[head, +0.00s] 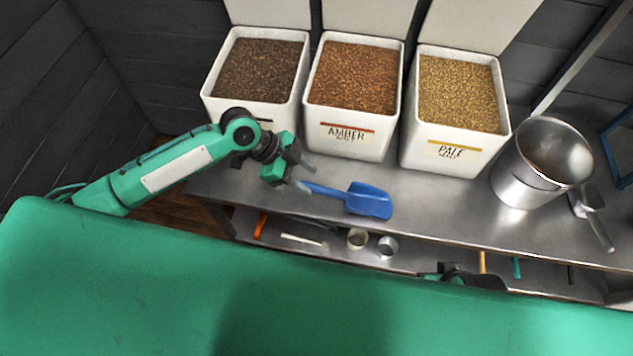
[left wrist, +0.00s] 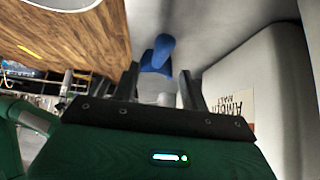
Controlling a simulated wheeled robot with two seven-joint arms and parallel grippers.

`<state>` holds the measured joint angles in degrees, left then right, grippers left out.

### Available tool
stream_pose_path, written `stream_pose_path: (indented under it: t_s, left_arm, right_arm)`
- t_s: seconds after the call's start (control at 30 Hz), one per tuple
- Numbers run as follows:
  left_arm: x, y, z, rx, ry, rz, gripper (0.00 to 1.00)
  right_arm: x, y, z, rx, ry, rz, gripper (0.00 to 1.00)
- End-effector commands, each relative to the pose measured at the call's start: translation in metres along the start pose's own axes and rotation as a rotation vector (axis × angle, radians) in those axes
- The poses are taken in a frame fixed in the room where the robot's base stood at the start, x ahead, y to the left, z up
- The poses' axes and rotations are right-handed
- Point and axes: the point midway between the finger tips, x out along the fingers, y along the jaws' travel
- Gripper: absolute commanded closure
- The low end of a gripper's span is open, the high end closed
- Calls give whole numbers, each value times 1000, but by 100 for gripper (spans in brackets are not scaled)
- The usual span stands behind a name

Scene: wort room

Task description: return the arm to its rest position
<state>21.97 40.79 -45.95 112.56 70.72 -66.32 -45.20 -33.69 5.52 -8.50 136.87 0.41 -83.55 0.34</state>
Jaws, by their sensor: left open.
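My left arm (head: 165,168) reaches in from the left over the bench. My left gripper (head: 305,176) is open, its fingertips near the handle end of a blue scoop (head: 369,200). The scoop lies on the bench in front of the amber bin. In the left wrist view, the scoop (left wrist: 158,54) shows beyond the two open fingers (left wrist: 160,80), with nothing visibly clasped between them. A dark and green part, seemingly my right gripper (head: 465,277), shows at the bench's front edge; its fingers cannot be made out.
Bins of dark grain (head: 225,107), amber malt (head: 345,142) and pale malt (head: 450,155) stand along the back. A steel pot (head: 520,180) and a metal scoop (head: 592,215) are at the right. A lower shelf holds two small cups (head: 387,246) and tools. The bench's middle front is clear.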

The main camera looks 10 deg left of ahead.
Motion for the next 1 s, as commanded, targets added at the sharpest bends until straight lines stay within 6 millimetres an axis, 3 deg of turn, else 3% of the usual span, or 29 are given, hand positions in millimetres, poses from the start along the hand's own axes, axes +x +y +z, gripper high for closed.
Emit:
stream_pose_path:
  t_s: [0.03,0.2,0.43,0.77,1.0]
  left_arm:
    - [-14,0,0,1,-3,-2,55]
    - [-50,0,0,0,-2,-2,55]
    - [-78,0,0,-1,-1,0,55]
    - [-82,1,0,-1,1,1,55]
    - [-54,22,-7,-48,-10,-27,55]
  right_arm:
    - [3,0,1,0,-8,0,64]
    - [12,0,3,0,-19,0,64]
    - [20,0,4,0,-28,-1,64]
    - [21,-1,1,3,-22,-3,64]
    - [21,-1,2,2,-24,-2,64]
